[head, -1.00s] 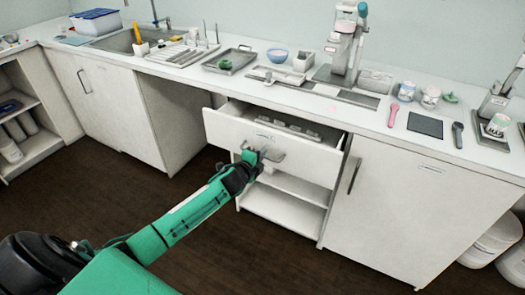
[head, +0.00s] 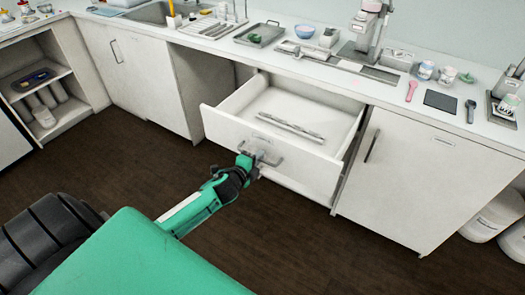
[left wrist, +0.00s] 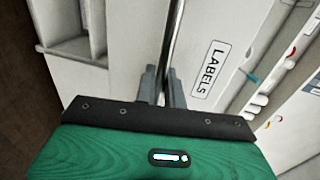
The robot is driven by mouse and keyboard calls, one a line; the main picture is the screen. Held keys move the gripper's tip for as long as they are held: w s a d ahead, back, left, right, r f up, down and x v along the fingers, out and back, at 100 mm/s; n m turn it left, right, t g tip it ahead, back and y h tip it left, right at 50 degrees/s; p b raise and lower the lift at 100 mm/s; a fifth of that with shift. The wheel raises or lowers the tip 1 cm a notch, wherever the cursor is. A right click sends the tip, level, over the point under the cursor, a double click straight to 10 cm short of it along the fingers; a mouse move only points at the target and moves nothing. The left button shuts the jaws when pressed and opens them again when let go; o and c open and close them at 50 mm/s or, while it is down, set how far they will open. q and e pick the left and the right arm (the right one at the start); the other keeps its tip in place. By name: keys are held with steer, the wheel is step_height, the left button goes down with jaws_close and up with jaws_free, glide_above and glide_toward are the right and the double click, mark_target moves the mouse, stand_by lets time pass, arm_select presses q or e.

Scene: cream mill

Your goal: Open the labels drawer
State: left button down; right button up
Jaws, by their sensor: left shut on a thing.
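The labels drawer (head: 225,127) is a white drawer under the counter, pulled well out in the head view, with its inside showing. Its metal handle (head: 274,160) is on the front panel. My left gripper (head: 257,158) is shut on this handle. In the left wrist view the handle bar (left wrist: 174,42) runs between the fingers of my left gripper (left wrist: 162,88). A label reading LABELS (left wrist: 208,69) is on the drawer front beside it. My right gripper is not in view.
A long, thin light-coloured divider or strip (head: 290,129) lies in the drawer. A closed white cabinet door (head: 410,180) is to its right, and an open knee space to its left. The counter (head: 390,97) above holds trays, jars and tools. The dark floor in front is clear.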

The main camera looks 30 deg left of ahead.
arm_select(q)
steer(key=shift+s, duration=0.5)
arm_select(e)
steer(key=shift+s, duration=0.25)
arm_select(q)
steer(key=c, duration=1.6)
jaws_free()
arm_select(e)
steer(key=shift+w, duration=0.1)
arm_select(q)
steer(key=shift+b+v, duration=0.5)
steer(key=shift+v, duration=6.4)
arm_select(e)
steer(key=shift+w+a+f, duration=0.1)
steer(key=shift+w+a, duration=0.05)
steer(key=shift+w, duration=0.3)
